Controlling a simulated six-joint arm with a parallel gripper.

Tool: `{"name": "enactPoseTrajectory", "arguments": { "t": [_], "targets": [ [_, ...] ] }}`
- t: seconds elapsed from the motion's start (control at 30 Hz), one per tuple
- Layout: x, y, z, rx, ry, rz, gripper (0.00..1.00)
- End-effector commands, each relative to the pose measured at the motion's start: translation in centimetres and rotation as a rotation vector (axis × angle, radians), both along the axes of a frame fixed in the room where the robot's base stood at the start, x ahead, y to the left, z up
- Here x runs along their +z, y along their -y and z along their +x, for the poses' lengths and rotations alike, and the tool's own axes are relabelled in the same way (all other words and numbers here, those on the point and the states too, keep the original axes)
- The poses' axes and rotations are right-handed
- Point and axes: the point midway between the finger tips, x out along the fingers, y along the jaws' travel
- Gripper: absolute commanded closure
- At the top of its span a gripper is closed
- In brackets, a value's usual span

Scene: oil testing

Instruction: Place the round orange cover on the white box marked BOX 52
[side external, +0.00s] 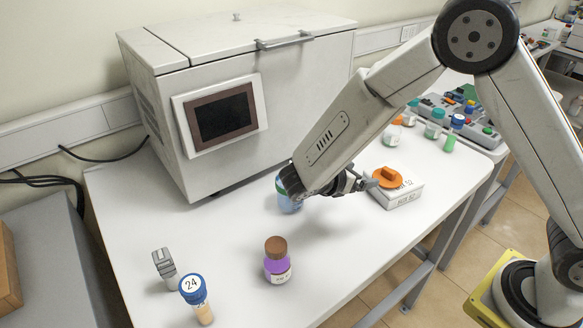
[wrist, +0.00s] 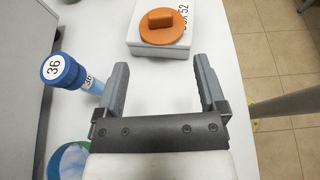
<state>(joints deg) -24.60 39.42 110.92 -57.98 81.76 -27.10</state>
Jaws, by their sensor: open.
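The round orange cover (side external: 387,177) with a raised grip bar lies on top of the white box (side external: 398,197) marked BOX 52, toward the right edge of the table. In the wrist view the orange cover (wrist: 166,26) rests on the left part of the white box (wrist: 179,49), ahead of the fingers. My gripper (wrist: 160,75) is open and empty, its two fingers pointing at the box and apart from the cover. In the side view my gripper (side external: 366,182) is just left of the cover.
A vial with a blue cap marked 36 (wrist: 58,71) stands left of my gripper. A purple bottle (side external: 277,265), a blue-capped vial marked 24 (side external: 196,297) and a grey-topped vial (side external: 165,266) stand at the front. A large white machine (side external: 230,95) stands behind.

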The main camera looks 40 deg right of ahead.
Motion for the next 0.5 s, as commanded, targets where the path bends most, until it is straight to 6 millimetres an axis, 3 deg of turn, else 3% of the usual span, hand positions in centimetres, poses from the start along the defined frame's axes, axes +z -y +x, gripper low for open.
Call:
{"name": "enactPoseTrajectory", "arguments": {
  "t": [0.5],
  "targets": [
    [-0.21, 0.57, -0.79, -0.046, 0.023, 0.061, 0.10]
  ]
}}
